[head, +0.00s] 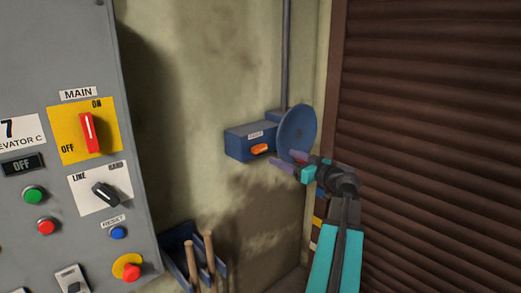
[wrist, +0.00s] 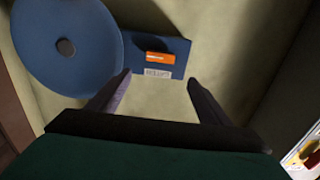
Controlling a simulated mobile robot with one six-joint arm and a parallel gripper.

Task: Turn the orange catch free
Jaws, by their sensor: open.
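The orange catch (head: 260,149) sits on the front of a blue box (head: 240,142) fixed to the wall, below a small white label. In the wrist view the orange catch (wrist: 160,57) lies on the blue box (wrist: 180,66), ahead of the fingers and nearer the left one. A blue round disc (head: 297,133) stands at the box's right in the head view. My gripper (head: 287,158) is open, with nothing between its fingers, in front of and slightly below the catch. In the wrist view my gripper (wrist: 157,82) shows its two fingers spread apart, not touching the catch.
A grey control panel (head: 60,200) with a yellow-backed red switch (head: 88,132) is on the left. A blue holder (head: 180,268) with wooden handles is low on the wall. A brown slatted shutter (head: 435,120) is on the right. A vertical pipe (head: 286,50) rises above the box.

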